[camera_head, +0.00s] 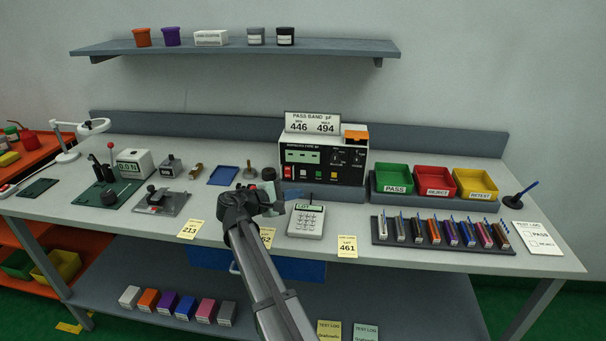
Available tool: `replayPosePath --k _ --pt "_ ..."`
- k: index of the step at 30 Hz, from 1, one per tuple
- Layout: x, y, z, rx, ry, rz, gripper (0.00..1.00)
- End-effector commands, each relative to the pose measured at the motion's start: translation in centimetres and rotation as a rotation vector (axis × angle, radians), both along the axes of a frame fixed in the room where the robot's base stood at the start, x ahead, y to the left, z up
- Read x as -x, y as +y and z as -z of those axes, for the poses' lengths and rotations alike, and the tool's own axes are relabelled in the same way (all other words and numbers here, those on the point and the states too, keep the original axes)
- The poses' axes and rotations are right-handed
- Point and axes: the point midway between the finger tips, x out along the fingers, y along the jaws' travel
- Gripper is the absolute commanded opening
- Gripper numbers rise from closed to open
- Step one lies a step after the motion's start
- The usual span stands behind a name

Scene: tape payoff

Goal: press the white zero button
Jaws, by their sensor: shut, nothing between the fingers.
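The meter (325,161) is a black and cream box at the back middle of the bench, with a green display (302,157) and dark knobs on its face.
Green (393,178), red (434,181) and yellow (475,184) bins stand right of the meter. A rack of coloured pieces (442,232) lies in front of them. A sign (312,123) and an orange-topped box (355,134) sit on the meter. Small fixtures crowd the left bench.

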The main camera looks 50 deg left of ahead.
Motion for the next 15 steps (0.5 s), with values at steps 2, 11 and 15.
replayPosePath --k 2,11,15 --pt "-0.6 0.7 0.0 0.000 0.000 0.000 0.00" --pt "-3.0 3.1 0.0 0.000 0.000 0.001 0.00" --pt "-4.1 4.3 0.0 0.000 0.000 0.000 0.00"
